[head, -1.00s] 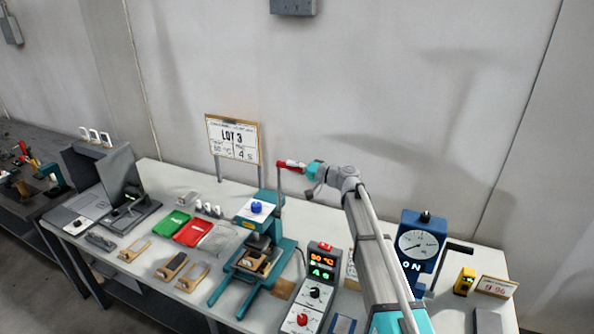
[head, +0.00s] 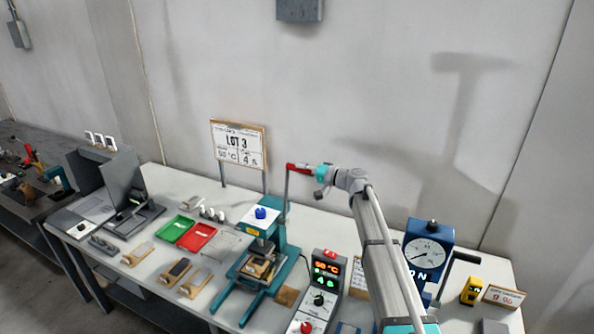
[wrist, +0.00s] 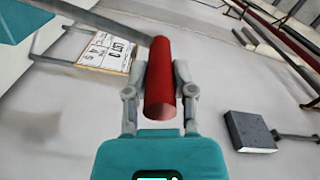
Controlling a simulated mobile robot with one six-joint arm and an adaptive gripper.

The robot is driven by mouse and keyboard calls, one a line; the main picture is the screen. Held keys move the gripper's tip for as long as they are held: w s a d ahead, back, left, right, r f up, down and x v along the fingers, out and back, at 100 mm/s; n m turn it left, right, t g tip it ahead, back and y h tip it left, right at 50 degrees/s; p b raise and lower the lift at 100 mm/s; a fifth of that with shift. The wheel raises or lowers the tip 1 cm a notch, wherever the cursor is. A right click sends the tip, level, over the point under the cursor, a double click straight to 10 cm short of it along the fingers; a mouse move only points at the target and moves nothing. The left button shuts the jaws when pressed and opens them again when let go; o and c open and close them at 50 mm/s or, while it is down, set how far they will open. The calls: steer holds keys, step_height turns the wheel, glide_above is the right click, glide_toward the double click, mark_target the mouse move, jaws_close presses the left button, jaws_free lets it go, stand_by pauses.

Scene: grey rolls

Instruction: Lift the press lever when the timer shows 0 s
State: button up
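The teal press (head: 284,240) stands on the bench with a blue knob (head: 261,212) on its white top plate. Its lever rod (head: 286,190) stands upright and ends in a red handle (head: 295,167). In the wrist view, the red handle (wrist: 160,75) lies between both fingers of my gripper (wrist: 160,92), which look closed against its sides. In the head view, my gripper (head: 312,169) is at the handle. A wooden piece (head: 259,269) sits under the press head. The timer box (head: 324,285) shows orange digits above green digits; the green ones are too blurred to read surely.
Green (head: 178,228) and red (head: 197,236) trays and several wooden pieces lie left of the press. A LOT 3 sign (head: 238,143) stands behind. A blue dial device (head: 429,248) and a yellow gadget (head: 471,290) stand at the right. The air around the handle looks free.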

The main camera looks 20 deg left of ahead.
steer(key=o, duration=0.4)
steer(key=shift+w+d+f, duration=0.15)
steer(key=shift+w, duration=0.2)
steer(key=shift+o, duration=0.3)
steer(key=shift+s, duration=0.25)
steer(key=d, duration=1.1)
steer(key=shift+s+d, duration=0.4)
steer(key=shift+s, duration=0.05)
steer(key=shift+s, duration=0.1)
